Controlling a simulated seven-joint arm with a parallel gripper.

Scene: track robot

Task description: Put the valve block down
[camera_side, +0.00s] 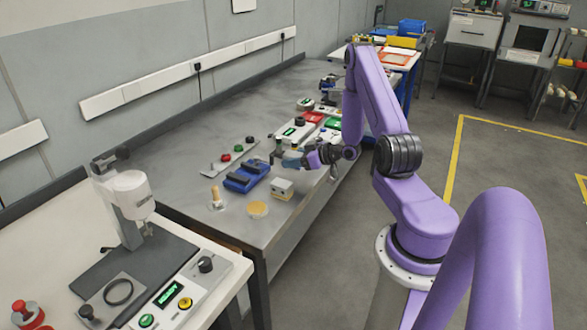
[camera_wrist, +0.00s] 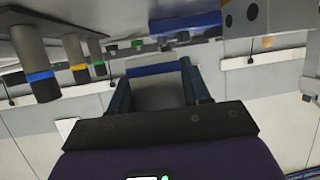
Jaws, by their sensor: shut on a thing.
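My gripper (camera_side: 296,161) is over the grey workbench, near its front edge. In the wrist view, my gripper (camera_wrist: 157,78) is shut on a grey piece with a blue band (camera_wrist: 155,94), one finger on each side. In the side view only a small bluish part of this held piece (camera_side: 291,163) shows, and I cannot tell its full shape. A pale metal block (camera_side: 282,189) stands on the bench, apart from my gripper; it also shows with dark holes in the wrist view (camera_wrist: 246,19). I cannot tell from looks which piece is the valve block.
A blue tray (camera_side: 246,176) lies left of my gripper. A yellow disc (camera_side: 257,209) and a pale peg (camera_side: 216,196) are towards the near end. Bare bench (camera_side: 185,165) lies further left.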

